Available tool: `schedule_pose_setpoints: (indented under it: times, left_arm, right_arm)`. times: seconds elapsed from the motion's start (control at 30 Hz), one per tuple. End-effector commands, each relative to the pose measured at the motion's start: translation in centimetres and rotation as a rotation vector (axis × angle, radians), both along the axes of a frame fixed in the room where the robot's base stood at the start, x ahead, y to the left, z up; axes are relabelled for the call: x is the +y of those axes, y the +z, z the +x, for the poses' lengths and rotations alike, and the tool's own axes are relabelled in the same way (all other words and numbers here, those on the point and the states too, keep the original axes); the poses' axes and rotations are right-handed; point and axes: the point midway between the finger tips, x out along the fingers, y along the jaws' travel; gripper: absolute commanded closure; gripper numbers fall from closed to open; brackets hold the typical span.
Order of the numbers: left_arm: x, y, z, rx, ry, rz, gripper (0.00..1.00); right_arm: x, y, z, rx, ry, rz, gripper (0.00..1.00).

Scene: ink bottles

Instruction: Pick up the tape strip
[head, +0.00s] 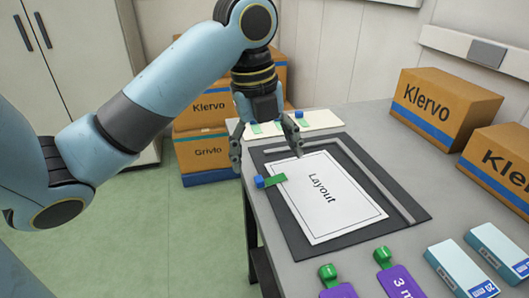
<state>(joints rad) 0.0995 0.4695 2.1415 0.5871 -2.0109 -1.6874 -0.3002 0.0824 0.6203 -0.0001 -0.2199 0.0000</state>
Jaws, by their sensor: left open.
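Green tape strips with blue tabs show in the head view. One tape strip (275,180) lies across the left edge of the white sheet marked "Layout" (335,215), its blue tab (259,182) past the paper's edge. Several more strips (303,123) lie on a pale board (322,120) at the back of the table, partly hidden behind my gripper. My left gripper (266,154) is open and points down, its fingers spread between the board and the strip on the sheet. I see nothing held between them. My right gripper is out of view.
The sheet lies on a dark mat (411,207) with a grey bar along it. Cardboard boxes marked "Klervo" (447,108) stand at the right. Purple items with green ends (398,283) and pale blue boxes (458,268) lie at the front. The table's left edge is close to the gripper.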

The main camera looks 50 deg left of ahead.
Motion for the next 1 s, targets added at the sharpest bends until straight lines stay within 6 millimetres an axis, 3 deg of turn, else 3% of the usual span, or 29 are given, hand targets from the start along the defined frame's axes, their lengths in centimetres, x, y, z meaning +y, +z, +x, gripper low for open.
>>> schedule_pose_setpoints:
  times: [0.17, 0.3, 0.4, 0.67, 1.0]
  left_arm:
    - [-0.3, -1.5, 0.2, -0.001, 0.0, -0.001, 0.13]
    - [-0.8, -3.8, 0.5, 0.0, 0.002, -0.002, 0.13]
    - [-0.9, -5.0, 0.6, 0.001, 0.002, -0.001, 0.13]
    - [-0.8, -5.4, 0.7, -0.002, 0.0, 0.001, 0.13]
    - [-0.8, -5.4, 0.7, -0.002, 0.0, 0.001, 0.54]
  right_arm:
    - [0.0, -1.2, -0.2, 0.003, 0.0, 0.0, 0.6]
    - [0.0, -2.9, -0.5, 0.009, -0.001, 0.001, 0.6]
    - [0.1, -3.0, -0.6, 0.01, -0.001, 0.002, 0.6]
    - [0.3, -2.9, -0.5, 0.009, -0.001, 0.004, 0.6]
    - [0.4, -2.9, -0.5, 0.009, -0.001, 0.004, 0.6]
